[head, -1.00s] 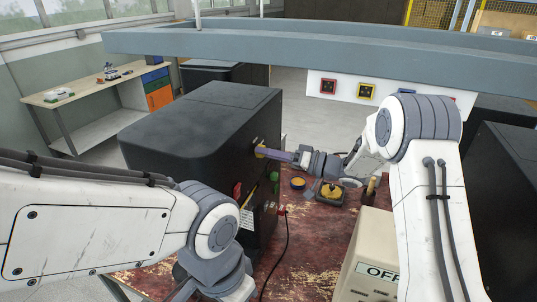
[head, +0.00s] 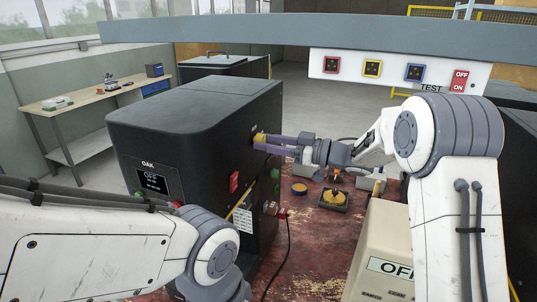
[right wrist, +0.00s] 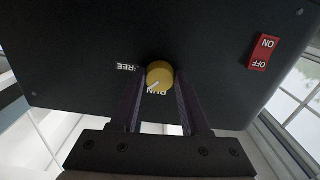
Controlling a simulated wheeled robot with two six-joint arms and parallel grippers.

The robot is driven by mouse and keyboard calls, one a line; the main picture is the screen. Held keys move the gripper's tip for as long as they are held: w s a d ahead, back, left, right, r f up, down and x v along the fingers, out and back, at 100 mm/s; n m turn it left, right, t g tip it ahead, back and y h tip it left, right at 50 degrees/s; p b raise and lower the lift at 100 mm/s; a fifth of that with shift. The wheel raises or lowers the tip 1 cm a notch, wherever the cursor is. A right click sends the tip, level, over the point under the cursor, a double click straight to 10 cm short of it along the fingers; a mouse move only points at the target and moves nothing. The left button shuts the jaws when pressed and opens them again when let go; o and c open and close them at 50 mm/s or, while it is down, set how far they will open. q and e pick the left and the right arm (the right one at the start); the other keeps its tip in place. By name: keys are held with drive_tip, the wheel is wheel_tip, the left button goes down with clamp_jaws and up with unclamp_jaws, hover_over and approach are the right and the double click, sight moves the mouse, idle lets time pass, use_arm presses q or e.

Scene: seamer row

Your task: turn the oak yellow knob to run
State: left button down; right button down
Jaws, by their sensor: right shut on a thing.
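The oak machine (head: 190,110) is a black box with "OAK" on its front and a small dark screen (head: 152,181) reading OFF. Its yellow knob (head: 259,138) is on the right side face. My right gripper (head: 262,143) reaches it from the right and is shut on it. In the right wrist view the yellow knob (right wrist: 160,74) sits between the two fingers. Its white mark points lower left, between the upside-down FREE label (right wrist: 126,67) and the RUN label (right wrist: 157,92), which is partly covered. My left arm shows at lower left; its gripper is out of view.
A red ON/OFF switch (right wrist: 263,51) shares the knob's face. A worn red table (head: 325,232) holds a yellow part in a dark tray (head: 333,199) and a beige box (head: 385,250) marked OFF. A grey beam (head: 300,28) crosses above. A workbench (head: 95,97) stands at left.

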drive_tip(key=shift+f+n+b, duration=0.1)
drive_tip(key=shift+n+b, duration=4.1)
drive_tip(key=shift+b, duration=0.1)
drive_tip(key=shift+c, duration=1.9)
unclamp_jaws()
drive_tip(key=b+v, duration=0.2)
drive_tip(key=v, duration=0.8)
drive_tip(key=shift+d, duration=0.3)
drive_tip(key=shift+s, duration=0.1)
